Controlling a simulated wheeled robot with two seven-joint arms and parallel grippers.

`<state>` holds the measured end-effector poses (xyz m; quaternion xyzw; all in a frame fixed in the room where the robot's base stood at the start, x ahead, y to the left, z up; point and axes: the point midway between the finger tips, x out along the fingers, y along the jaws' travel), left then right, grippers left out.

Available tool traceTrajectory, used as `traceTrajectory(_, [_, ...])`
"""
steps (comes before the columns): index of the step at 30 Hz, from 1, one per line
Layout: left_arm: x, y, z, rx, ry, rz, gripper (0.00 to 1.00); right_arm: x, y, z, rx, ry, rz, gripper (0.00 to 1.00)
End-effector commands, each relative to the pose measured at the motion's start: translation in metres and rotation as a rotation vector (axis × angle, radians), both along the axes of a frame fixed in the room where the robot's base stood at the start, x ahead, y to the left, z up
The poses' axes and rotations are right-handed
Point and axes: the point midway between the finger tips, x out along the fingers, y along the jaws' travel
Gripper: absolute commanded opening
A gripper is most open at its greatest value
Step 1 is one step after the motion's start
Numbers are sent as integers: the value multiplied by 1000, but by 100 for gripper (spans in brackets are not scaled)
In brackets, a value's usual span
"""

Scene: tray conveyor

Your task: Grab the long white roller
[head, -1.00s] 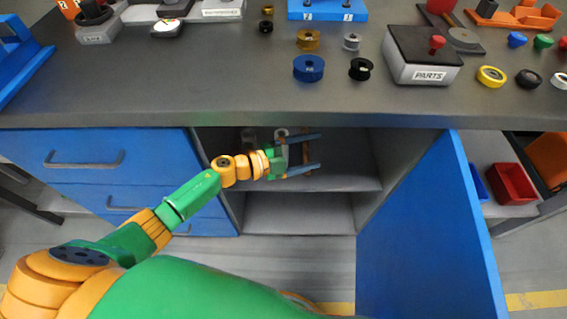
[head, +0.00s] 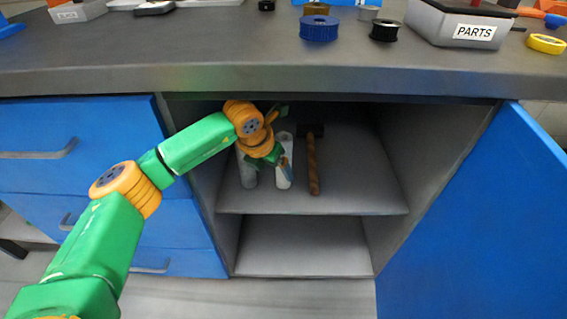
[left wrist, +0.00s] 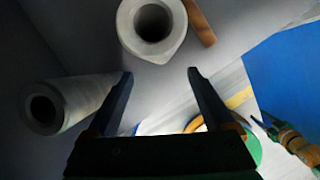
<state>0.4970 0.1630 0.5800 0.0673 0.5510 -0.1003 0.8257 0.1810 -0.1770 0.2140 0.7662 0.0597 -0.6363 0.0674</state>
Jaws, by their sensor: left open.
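The right one (head: 284,172) is whiter and sits beside the hammer; the left one (head: 248,174) looks greyer and is partly hidden by my arm.
A hammer (head: 313,168) with a brown handle lies right of the rollers. The shelf (head: 360,195) is clear to its right. The blue door (head: 480,200) stands open at the right. The worktop edge (head: 300,88) overhangs the cabinet opening.

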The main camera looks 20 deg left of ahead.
Motion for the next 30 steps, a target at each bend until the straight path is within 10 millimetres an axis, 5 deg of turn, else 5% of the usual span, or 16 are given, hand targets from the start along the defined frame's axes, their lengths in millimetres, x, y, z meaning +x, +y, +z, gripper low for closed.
traceTrajectory(9, [38, -11, -1, -1, 1, -2, 87, 1, 1, -1, 2, 1, 0, 50])
traceTrajectory(20, [42, -11, -11, -1, 0, -1, 87, 11, 5, 7, 8, -9, -2, 50])
traceTrajectory(30, [42, -11, -11, -1, 0, -1, 0, 11, 5, 6, 7, -9, -2, 50])
